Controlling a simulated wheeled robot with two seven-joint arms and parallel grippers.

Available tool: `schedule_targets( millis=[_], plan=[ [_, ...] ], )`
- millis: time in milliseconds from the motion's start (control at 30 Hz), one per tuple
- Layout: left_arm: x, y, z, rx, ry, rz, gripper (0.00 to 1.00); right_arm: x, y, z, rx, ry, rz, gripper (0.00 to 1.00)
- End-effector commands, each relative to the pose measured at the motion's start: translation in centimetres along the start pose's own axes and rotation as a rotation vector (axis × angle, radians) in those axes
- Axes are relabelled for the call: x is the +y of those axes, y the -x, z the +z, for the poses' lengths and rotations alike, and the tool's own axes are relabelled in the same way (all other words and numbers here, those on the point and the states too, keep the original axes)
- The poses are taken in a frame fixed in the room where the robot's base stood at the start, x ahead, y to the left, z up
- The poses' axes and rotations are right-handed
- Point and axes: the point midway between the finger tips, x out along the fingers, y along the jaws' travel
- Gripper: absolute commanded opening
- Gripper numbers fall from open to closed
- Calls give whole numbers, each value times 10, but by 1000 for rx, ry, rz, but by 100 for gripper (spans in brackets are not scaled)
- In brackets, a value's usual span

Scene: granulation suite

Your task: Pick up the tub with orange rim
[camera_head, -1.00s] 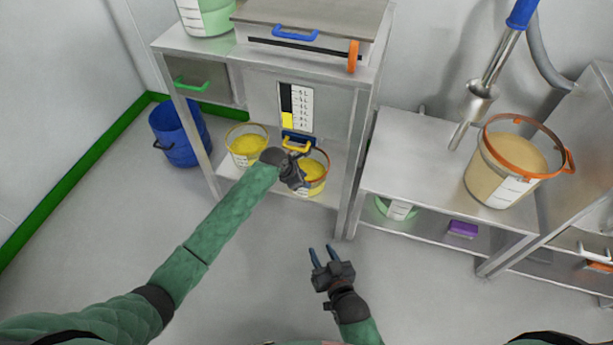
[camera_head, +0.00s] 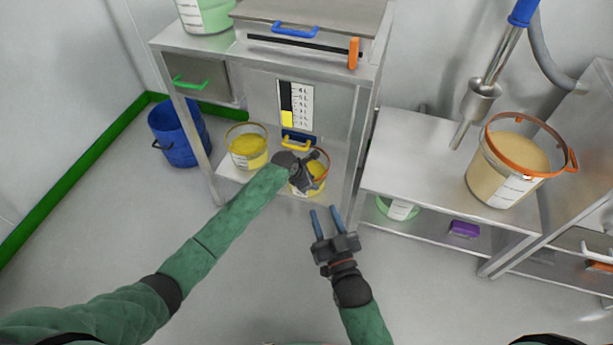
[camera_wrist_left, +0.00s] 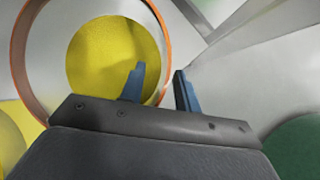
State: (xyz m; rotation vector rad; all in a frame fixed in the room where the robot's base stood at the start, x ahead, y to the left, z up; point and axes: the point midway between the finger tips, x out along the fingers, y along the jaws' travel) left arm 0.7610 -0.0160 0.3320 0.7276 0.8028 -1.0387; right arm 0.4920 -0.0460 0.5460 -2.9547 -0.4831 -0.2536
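A tub with an orange rim (camera_head: 321,184) and yellow contents stands on the low shelf of the steel rack, partly hidden by my left gripper (camera_head: 317,164). In the left wrist view, its orange rim (camera_wrist_left: 20,60) surrounds a yellow fill. My left gripper (camera_wrist_left: 160,72) is open there, one finger over the tub's opening and the other just outside the rim's right side. The rim appears between them; contact cannot be told. A larger tub (camera_head: 492,178) with an orange rim and tan contents stands on the right bench. My right gripper (camera_head: 327,220) is open and empty over the floor.
A yellow-filled tub (camera_head: 247,150) stands left on the same shelf (camera_head: 233,173). A rack post (camera_head: 354,165) rises right of the orange-rimmed tub. A blue bucket (camera_head: 178,135) is on the floor at left. A purple item (camera_head: 464,229) lies under the bench. The front floor is clear.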

Motion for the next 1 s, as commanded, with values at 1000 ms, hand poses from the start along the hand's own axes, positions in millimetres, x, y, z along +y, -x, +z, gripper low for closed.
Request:
schedule_targets(
  millis=[1000],
  plan=[
    [1, 0, 1, -1, -1, 1, 0, 0, -1, -3, 9, 0, -1, 38]
  ],
)
